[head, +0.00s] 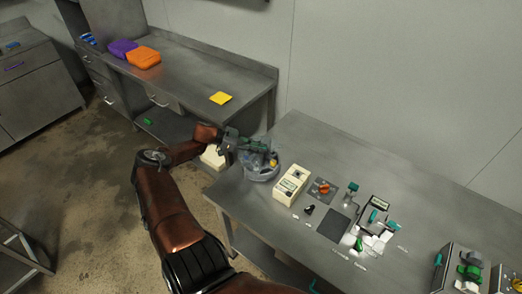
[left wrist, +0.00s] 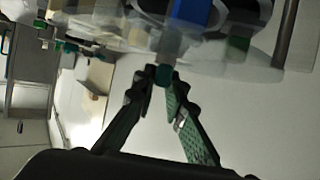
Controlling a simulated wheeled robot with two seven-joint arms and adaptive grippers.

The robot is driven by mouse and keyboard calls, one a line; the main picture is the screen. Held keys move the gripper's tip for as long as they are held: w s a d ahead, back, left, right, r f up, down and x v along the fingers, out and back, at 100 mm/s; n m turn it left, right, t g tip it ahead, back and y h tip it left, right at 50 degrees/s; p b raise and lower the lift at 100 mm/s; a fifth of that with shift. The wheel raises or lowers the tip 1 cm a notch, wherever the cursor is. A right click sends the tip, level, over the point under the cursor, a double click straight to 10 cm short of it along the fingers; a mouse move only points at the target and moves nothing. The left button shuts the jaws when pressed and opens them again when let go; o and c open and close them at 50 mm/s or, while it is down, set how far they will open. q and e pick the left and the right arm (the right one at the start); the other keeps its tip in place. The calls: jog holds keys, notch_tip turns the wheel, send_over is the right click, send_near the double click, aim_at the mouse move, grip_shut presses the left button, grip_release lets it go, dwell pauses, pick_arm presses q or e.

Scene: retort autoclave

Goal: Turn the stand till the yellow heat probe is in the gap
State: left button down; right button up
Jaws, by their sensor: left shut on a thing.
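The round, see-through stand (head: 259,176) is on the near left end of the steel bench. A small yellow piece, which looks like the yellow heat probe (head: 274,163), shows at its right side. My left gripper (head: 264,147) reaches over the stand from the left and hides part of it. In the left wrist view, the gripper (left wrist: 153,78) is shut on a small dark green knob (left wrist: 163,74) under the clear stand (left wrist: 265,72). A blue piece (left wrist: 190,12) and a green piece (left wrist: 238,43) show on the stand there. I cannot make out the gap. My right gripper is not in view.
A cream box (head: 291,184) stands close to the right of the stand. A red-knobbed unit (head: 322,188), a dark mat (head: 334,224) and several small green and white parts lie farther right. A side bench holds a yellow pad (head: 220,98) and an orange case (head: 143,58).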

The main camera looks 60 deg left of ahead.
pick_arm(q)
jog(key=shift+a, duration=0.1)
dwell(0.3)
jog(key=c, duration=2)
grip_release()
jog(key=shift+o, duration=0.2)
jog(key=shift+s, duration=0.15)
jog(key=v, duration=1.2)
